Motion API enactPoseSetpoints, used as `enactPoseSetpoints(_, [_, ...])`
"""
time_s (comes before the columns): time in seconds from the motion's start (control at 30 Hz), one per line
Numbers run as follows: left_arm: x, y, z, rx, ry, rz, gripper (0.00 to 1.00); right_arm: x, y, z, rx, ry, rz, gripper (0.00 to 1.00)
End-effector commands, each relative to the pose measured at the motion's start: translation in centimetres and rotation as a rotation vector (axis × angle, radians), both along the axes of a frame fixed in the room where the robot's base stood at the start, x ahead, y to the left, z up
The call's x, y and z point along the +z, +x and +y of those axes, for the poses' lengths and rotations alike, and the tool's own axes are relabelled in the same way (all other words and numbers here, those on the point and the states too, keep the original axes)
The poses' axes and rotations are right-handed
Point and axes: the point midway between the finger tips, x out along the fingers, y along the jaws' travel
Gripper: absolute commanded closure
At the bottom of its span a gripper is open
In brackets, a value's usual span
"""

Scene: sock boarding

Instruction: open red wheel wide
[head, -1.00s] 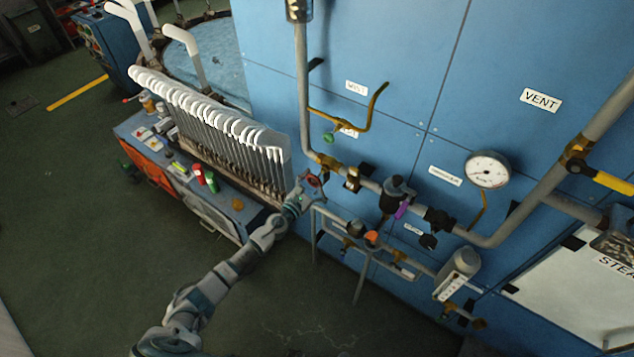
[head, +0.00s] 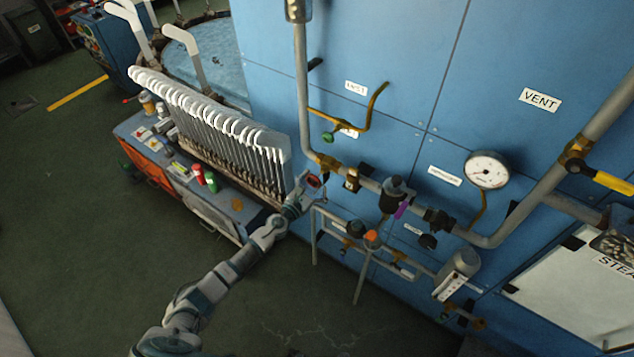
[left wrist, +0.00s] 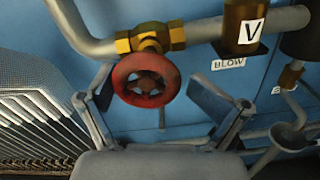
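The red wheel (left wrist: 146,80) is a round spoked handwheel on a brass valve (left wrist: 150,38) in the left wrist view. In the head view only a bit of the red wheel (head: 313,181) shows at the tip of my left arm. My left gripper (left wrist: 158,100) is open, with one finger on each side of the wheel and gaps visible between the fingers and the rim. In the head view my left gripper (head: 304,187) partly covers the wheel. My right gripper is in neither view.
A grey pipe (head: 303,90) runs down the blue panel (head: 380,50) and on to the right past a purple-handled valve (head: 402,211) and a gauge (head: 487,170). A rack of white-topped boards (head: 215,125) stands close left of the gripper. Lower pipes (head: 362,275) stand to the right.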

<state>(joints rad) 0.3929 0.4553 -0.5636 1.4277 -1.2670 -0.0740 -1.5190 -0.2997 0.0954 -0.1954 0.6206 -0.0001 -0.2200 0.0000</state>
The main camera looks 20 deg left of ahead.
Motion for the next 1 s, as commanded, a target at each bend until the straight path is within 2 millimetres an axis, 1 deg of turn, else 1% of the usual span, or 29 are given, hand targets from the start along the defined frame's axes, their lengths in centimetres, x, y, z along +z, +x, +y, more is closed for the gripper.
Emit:
enactPoseSetpoints(0.17, [0.0, 0.0, 0.4, 0.003, -0.001, 0.001, 0.12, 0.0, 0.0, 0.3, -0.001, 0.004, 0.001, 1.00])
enactPoseSetpoints(0.33, [-0.1, 0.1, 0.1, 0.004, 0.002, 0.000, 0.12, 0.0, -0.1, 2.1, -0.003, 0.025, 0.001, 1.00])
enactPoseSetpoints(0.43, [-0.1, 0.1, 0.0, 0.006, 0.003, 0.001, 0.12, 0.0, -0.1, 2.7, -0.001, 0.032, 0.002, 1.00])
enactPoseSetpoints(0.57, [-0.1, 0.1, -0.2, 0.006, 0.006, 0.000, 0.12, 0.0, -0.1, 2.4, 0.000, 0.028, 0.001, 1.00])
enactPoseSetpoints(0.77, [0.0, 0.1, 0.1, 0.005, 0.003, 0.000, 0.12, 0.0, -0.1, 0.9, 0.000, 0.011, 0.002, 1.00])
enactPoseSetpoints(0.83, [0.0, -0.2, 0.3, 0.005, 0.004, -0.001, 0.12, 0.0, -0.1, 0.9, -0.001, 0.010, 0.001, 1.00])
enactPoseSetpoints(0.93, [-0.1, -1.2, 0.7, 0.005, 0.006, -0.001, 0.12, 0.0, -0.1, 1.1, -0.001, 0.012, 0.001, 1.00])
enactPoseSetpoints(1.0, [-0.1, -2.4, 1.2, 0.005, 0.006, 0.000, 0.12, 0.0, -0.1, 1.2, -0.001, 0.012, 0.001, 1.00])
